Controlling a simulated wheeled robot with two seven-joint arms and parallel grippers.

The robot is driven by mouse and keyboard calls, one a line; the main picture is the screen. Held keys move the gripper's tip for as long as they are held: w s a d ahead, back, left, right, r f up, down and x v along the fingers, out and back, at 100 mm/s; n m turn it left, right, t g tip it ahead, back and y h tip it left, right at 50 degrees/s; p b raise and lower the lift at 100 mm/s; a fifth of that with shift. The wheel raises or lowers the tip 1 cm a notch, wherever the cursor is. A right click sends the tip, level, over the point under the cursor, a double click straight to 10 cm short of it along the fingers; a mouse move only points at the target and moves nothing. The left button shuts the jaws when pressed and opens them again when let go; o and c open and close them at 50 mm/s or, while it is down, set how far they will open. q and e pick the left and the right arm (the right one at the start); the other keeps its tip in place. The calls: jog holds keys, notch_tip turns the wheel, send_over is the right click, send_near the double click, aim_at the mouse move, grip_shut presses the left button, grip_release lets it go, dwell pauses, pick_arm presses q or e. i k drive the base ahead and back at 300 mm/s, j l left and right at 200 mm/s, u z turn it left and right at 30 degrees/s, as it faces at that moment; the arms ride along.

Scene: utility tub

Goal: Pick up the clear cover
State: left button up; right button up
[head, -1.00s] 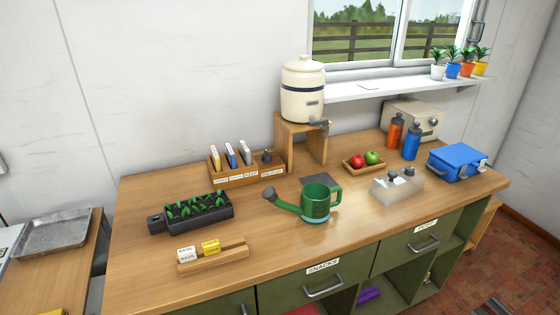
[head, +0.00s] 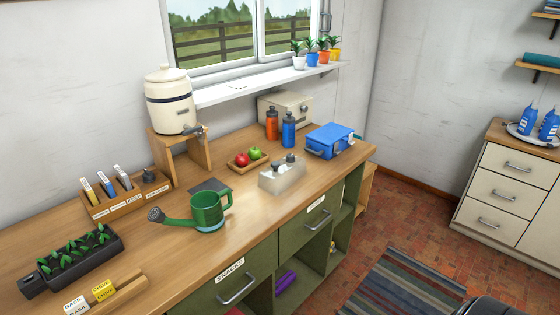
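A frosted, see-through box-like piece (head: 283,178) stands on the wooden counter (head: 240,245), right of the green watering can. It is the only clear thing I can make out. Two dark knobs or caps show at its top, and I cannot tell whether they belong to it or to things inside. A black seedling tray (head: 72,262) with green sprouts sits uncovered at the left end of the counter. Neither of my grippers is in view.
The green watering can (head: 208,211) stands left of the clear piece. A fruit tray (head: 246,163), an orange bottle (head: 272,125), a blue bottle (head: 288,129) and a blue box (head: 330,140) stand behind or right of it. The counter's front edge is close by. Brick floor (head: 400,215) lies open at right.

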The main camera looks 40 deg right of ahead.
aim_at(279, 176)
jog(key=z, duration=1.1)
jog(key=u, duration=1.5)
jog(key=z, duration=1.5)
jog(key=i+l+u, duration=0.1)
jog(key=i+l, duration=0.2)
jog(key=i+l+u, duration=0.1)
jog(key=i+l, duration=0.15)
jog(key=l, duration=0.3)
